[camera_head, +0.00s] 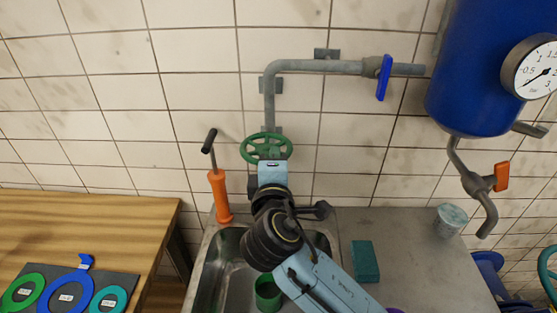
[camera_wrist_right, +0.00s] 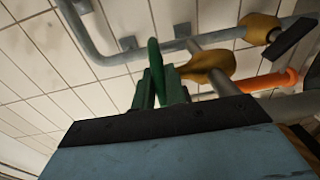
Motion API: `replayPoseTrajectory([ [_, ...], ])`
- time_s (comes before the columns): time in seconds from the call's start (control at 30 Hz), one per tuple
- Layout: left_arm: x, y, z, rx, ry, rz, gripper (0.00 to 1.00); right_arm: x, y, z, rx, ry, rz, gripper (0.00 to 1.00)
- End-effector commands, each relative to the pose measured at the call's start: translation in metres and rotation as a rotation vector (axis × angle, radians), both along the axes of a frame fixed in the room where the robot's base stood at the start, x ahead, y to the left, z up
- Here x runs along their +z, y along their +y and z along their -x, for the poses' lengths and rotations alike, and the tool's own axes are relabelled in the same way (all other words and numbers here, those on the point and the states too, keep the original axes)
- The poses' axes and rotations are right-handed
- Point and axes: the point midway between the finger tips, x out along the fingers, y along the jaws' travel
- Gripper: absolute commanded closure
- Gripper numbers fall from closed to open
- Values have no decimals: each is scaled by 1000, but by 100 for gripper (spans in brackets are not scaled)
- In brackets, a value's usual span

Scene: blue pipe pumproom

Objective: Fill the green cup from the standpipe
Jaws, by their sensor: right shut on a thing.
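The green cup (camera_head: 267,292) stands in the sink basin, partly hidden by my right arm. The standpipe (camera_head: 268,100) is a grey pipe on the tiled wall with a green handwheel (camera_head: 252,141). My right gripper (camera_head: 271,164) is at the handwheel's near rim, shut on it. In the right wrist view the handwheel (camera_wrist_right: 154,56) shows edge-on between the fingers of my right gripper (camera_wrist_right: 158,88), beside a brass-coloured valve body (camera_wrist_right: 208,64). The standpipe's outlet is hidden behind my arm in the head view. I cannot see the water level in the cup. My left gripper is not in view.
A sink (camera_head: 205,282) lies below my arm. An orange-handled pump (camera_head: 219,195) stands left of the handwheel. A teal sponge-like block (camera_head: 365,262) and a grey cup (camera_head: 450,220) sit on the counter. A blue tank (camera_head: 475,75) hangs right. A wooden table (camera_head: 90,225) is left.

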Motion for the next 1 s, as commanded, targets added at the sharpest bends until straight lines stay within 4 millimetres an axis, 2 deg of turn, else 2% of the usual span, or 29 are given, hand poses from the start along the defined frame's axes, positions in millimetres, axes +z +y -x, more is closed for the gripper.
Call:
replayPoseTrajectory([
  [0.67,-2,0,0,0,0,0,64,0,4,2,-61,0,-1,100],
  [0.7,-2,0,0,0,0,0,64,0,4,2,-60,0,-1,83],
  [0.83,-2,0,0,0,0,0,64,0,4,1,-60,0,-1,66],
  [1.0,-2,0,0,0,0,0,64,0,3,1,-61,0,0,66],
])
